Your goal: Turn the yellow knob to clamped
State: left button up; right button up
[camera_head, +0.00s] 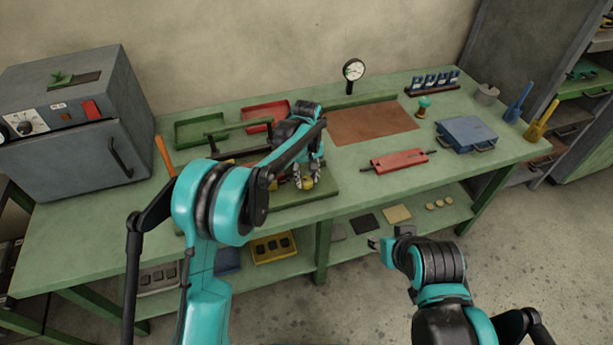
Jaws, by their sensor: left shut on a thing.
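The yellow knob (307,184) sits near the front edge of a green fixture base (322,192) on the bench. Only a small part of it shows between the fingers. My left gripper (304,180) reaches down from above and is shut on the yellow knob. My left arm hides much of the fixture behind it, so the knob's setting cannot be read. My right gripper (386,241) is in front of the bench, low and apart from the fixture. Whether its fingers are open or shut is unclear.
A lower shelf holds a yellow tray (273,247).

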pick_arm(q)
jog(key=m+p, duration=0.1)
jog(key=m, duration=0.3)
jog(key=shift+m, duration=0.3)
jog(key=m+p, duration=0.1)
jog(key=m, duration=0.2)
jog(key=shift+d+m, duration=0.1)
jog(key=shift+m, duration=0.2)
jog(key=m, duration=0.4)
jog(key=shift+p, duration=0.4)
jog(key=shift+m, duration=1.8)
jog(key=o, duration=1.1)
jog(key=shift+o, duration=0.2)
